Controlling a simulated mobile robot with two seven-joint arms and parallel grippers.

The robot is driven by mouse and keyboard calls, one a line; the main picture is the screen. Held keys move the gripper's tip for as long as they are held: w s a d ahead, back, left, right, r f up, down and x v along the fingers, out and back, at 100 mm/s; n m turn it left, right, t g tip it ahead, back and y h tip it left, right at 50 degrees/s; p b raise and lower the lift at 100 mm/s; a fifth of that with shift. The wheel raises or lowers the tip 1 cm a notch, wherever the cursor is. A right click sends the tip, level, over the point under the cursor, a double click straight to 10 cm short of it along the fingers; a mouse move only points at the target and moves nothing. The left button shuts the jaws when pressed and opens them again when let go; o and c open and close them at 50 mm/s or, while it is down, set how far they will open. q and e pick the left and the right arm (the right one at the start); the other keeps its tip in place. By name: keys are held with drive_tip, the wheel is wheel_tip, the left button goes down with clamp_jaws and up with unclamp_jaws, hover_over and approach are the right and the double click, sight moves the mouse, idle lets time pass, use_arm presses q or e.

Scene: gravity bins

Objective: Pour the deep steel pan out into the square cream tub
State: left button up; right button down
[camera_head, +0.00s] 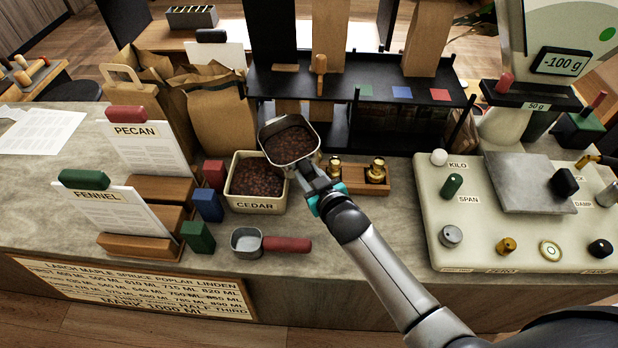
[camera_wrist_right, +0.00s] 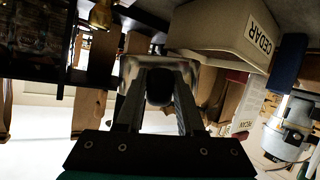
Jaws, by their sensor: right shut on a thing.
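The deep steel pan (camera_head: 317,140) holds dark brown beans and is above the counter, at the back right of the square cream tub. Its opening faces up; I cannot tell whether it is slightly tilted. My right gripper (camera_head: 308,174) is shut on the pan's near side; its fingers also show in the wrist view (camera_wrist_right: 158,92). The square cream tub (camera_head: 256,207), labelled CEDAR, stands on the counter with dark brown beans inside. The tub also shows in the wrist view (camera_wrist_right: 215,32). The pan's left edge is close to the tub's back right corner. My left gripper is not in view.
A small steel scoop with a red handle (camera_head: 285,244) lies in front of the tub. Red, blue and green blocks (camera_head: 207,204) stand left of it. A wooden holder with brass weights (camera_head: 362,184) is right of the pan. The scale display (camera_head: 562,63) reads -100 g.

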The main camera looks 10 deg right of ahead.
sight(305, 164)
drive_tip(key=shift+r+n+h+b, duration=0.4)
drive_tip(key=shift+r+n+b, duration=0.1)
drive_tip(key=shift+n, duration=0.3)
drive_tip(key=n+h+b, duration=0.1)
drive_tip(key=b, duration=0.1)
drive_tip(key=r+n+t+h+b, duration=0.1)
drive_tip(key=n+b, duration=0.1)
drive_tip(key=shift+s+a+r, duration=0.1)
drive_tip(key=shift+a+r, duration=0.05)
drive_tip(key=shift+a, duration=0.05)
drive_tip(key=shift+r, duration=0.2)
drive_tip(key=shift+a+n+t+b, duration=0.15)
drive_tip(key=shift+n+t+b, duration=0.25)
drive_tip(key=shift+n, duration=0.1)
drive_tip(key=shift+s+a+r+h, duration=0.1)
drive_tip(key=shift+h, duration=0.2)
drive_tip(key=shift+n, duration=0.3)
